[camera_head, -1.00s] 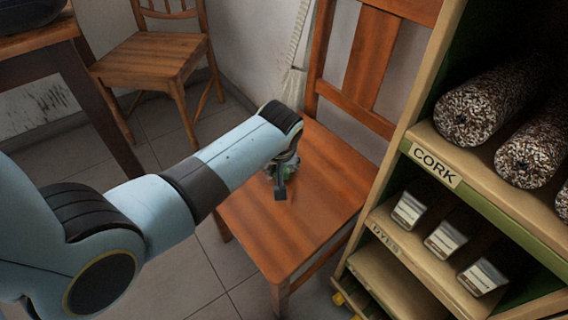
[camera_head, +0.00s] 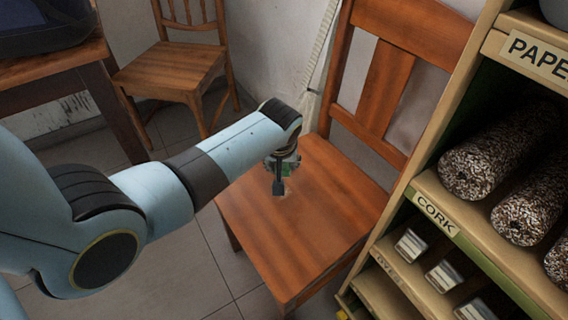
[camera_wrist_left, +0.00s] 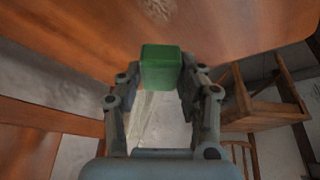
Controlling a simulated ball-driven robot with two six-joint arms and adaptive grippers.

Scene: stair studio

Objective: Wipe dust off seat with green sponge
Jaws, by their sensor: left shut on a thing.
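The wooden seat (camera_head: 310,225) of the near chair is reddish-brown and fills the upper part of the left wrist view (camera_wrist_left: 70,30). A pale speckled patch of dust (camera_wrist_left: 158,9) lies on it, and a faint pale mark shows beside the gripper in the head view. My left gripper (camera_head: 281,180) is low over the seat's back-left part. It is shut on the green sponge (camera_wrist_left: 160,68), which sticks out between the fingers; only a bit of green shows in the head view. I cannot tell whether the sponge touches the seat. My right gripper is out of view.
The chair's backrest (camera_head: 385,80) rises behind the seat. A shelf unit (camera_head: 430,185) with speckled cork rolls (camera_head: 495,150) stands close on the right. Another wooden chair (camera_head: 175,70) and a dark table (camera_head: 60,65) are at the back left.

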